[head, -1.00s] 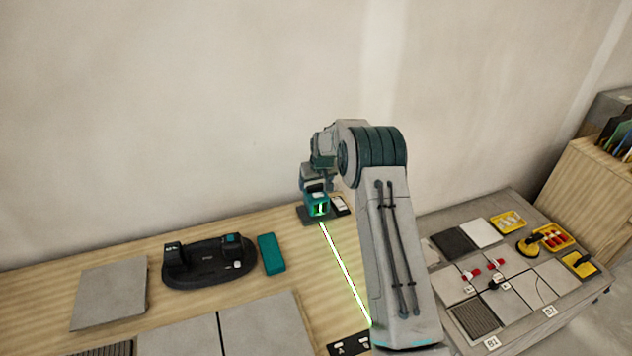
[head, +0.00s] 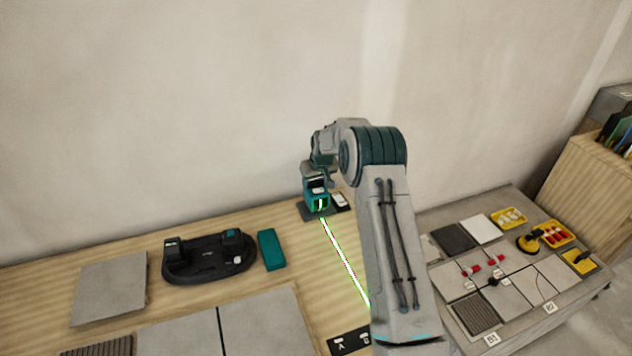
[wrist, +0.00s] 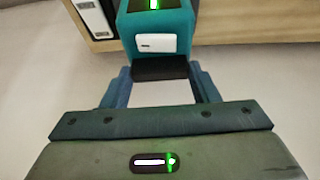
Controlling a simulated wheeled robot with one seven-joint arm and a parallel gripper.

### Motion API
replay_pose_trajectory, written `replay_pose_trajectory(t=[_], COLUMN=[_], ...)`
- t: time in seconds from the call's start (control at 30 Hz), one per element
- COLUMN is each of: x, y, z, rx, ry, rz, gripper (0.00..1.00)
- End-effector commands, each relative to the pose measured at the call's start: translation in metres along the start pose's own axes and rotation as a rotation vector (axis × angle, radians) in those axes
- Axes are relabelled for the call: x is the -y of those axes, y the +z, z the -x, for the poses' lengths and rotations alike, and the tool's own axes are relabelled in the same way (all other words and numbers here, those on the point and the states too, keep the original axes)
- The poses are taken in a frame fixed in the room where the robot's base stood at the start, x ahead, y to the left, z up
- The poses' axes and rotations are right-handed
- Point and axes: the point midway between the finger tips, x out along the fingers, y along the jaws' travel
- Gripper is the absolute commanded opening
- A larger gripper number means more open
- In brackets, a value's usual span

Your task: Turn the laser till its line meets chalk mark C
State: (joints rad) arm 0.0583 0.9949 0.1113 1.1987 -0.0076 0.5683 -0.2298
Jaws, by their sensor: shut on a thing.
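The laser (head: 318,201) is a teal box with a lit green window, standing on a dark base at the back of the wooden bench. It also shows at the top of the wrist view (wrist: 158,30). Its green line (head: 345,262) runs forward across the bench and passes behind my arm. A black strip with white letters (head: 347,341) lies at the bottom edge; I make out a Y-like mark and another letter. Chalk mark C cannot be picked out, and the line's far end is hidden. My gripper (wrist: 160,88) is shut on the laser from behind.
A black charging dock (head: 209,262) and a teal block (head: 271,249) stand left of the line. Grey tiles (head: 110,287) lie on the bench. A grey table (head: 470,255) at right holds tiles, yellow trays and tools. My arm covers the middle.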

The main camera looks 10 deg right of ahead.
Motion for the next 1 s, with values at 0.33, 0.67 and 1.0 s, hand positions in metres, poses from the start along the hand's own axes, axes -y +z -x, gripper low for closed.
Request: replay_pose_trajectory(t=[0.33, 0.67, 1.0], x=[0.001, 0.000, 0.000], y=[0.000, 0.000, 0.000], z=[0.000, 0.000, 0.016], rx=[-0.001, -0.001, -0.002], ry=[-0.018, -0.018, -0.017], rz=[0.043, 0.043, 0.043], gripper=[0.32, 0.76, 0.76])
